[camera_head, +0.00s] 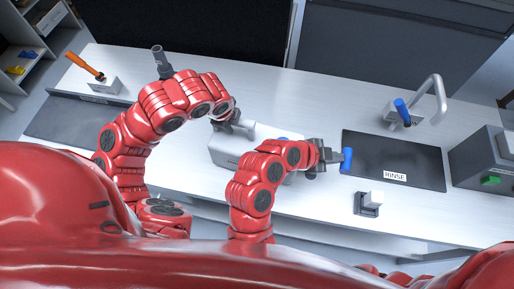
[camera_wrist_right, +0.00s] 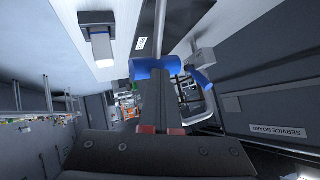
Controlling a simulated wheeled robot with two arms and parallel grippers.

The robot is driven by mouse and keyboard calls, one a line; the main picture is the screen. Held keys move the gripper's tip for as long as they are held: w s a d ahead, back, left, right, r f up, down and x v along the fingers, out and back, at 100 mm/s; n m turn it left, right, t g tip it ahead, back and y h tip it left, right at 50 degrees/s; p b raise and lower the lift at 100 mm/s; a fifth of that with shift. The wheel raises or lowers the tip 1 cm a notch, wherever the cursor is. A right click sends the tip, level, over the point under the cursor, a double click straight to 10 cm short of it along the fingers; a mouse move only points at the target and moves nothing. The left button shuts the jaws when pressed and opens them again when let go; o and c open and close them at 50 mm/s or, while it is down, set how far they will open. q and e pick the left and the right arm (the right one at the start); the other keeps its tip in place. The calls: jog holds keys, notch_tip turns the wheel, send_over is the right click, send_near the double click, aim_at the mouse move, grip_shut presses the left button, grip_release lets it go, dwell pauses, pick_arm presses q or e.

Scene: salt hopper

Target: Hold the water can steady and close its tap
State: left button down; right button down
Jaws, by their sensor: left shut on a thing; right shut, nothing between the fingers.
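The water can (camera_head: 226,150) is a grey box-shaped body on the bench, partly hidden behind my right arm. My left gripper (camera_head: 231,124) is shut on its handle at the top; the fingers are small in view. A blue bar-shaped piece (camera_head: 346,160), which looks like the tap handle, is at the can's right, by the dark mat. My right gripper (camera_head: 317,158) is shut and empty just left of it. In the right wrist view the blue piece (camera_wrist_right: 155,68) lies across just beyond the shut fingertips; I cannot tell whether they touch. Another small blue part (camera_head: 282,138) shows behind my right arm.
A dark mat (camera_head: 375,148) labelled RINSE lies to the right, with a grey spout (camera_head: 433,95) and blue lever (camera_head: 402,107) behind it. A small grey block (camera_head: 367,204) stands in front. A box with a green button (camera_head: 490,181) is far right. An orange-handled tool (camera_head: 85,67) is far left.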

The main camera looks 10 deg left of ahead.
aim_at(344, 163)
jog(key=shift+d+f, duration=0.55)
jog(key=shift+d, duration=0.05)
jog(key=shift+f, duration=0.1)
jog(key=shift+s+d+f, duration=0.15)
jog(key=shift+d+f, duration=0.55)
jog(key=shift+f, duration=0.2)
jog(key=shift+d, duration=0.1)
